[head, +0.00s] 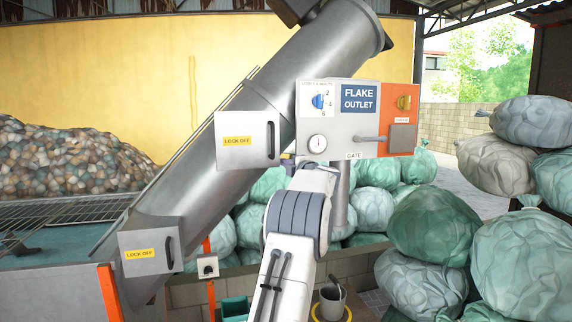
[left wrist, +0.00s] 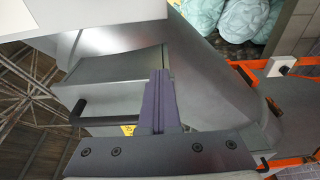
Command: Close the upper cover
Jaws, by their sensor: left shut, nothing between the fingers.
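The upper cover (head: 238,155) is a grey square panel on the slanted metal tube, with a yellow LOCK OFF label and a dark upright handle at its right. I cannot tell how far it stands open. My left arm reaches up from the bottom centre. My left gripper (head: 290,160) is small and partly hidden by the arm, just right of the upper cover and below the control panel. In the left wrist view its fingers (left wrist: 160,100) are shut and empty, in front of grey metal surfaces. A black handle (left wrist: 80,112) shows there. My right gripper is out of view.
A lower LOCK OFF cover (head: 150,262) sits farther down the tube (head: 205,185). The FLAKE OUTLET panel (head: 340,135), with knobs and a lever, is close to the gripper. Green sacks (head: 430,235) stand at the right. A bucket (head: 332,303) is on the floor.

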